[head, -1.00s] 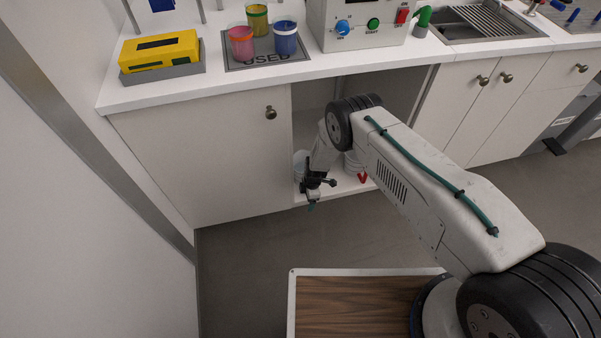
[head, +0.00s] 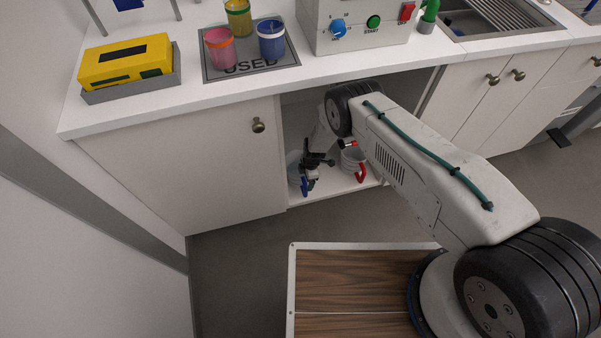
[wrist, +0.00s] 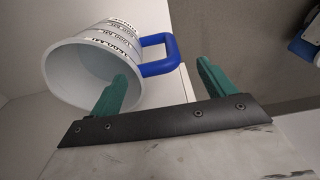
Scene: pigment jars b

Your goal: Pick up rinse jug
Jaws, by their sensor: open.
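A white jug (wrist: 75,68) with a blue handle (wrist: 157,55) and dark printed markings fills the upper left of the wrist view, its open mouth towards the camera. In the head view its blue handle (head: 304,187) shows at the front of the open cupboard, with the body partly hidden by my arm. My gripper (wrist: 161,72) is open, its green fingers on either side of the handle, the left one overlapping the jug's rim. I cannot tell whether they touch. A second jug (head: 351,160) with a red handle stands to the right. I cannot read which one is the rinse jug.
The cupboard's shelf (head: 335,188) lies under a white worktop (head: 130,109). A closed door (head: 190,165) is on the left. Several coloured cups stand on a grey "USED" mat (head: 290,57) above.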

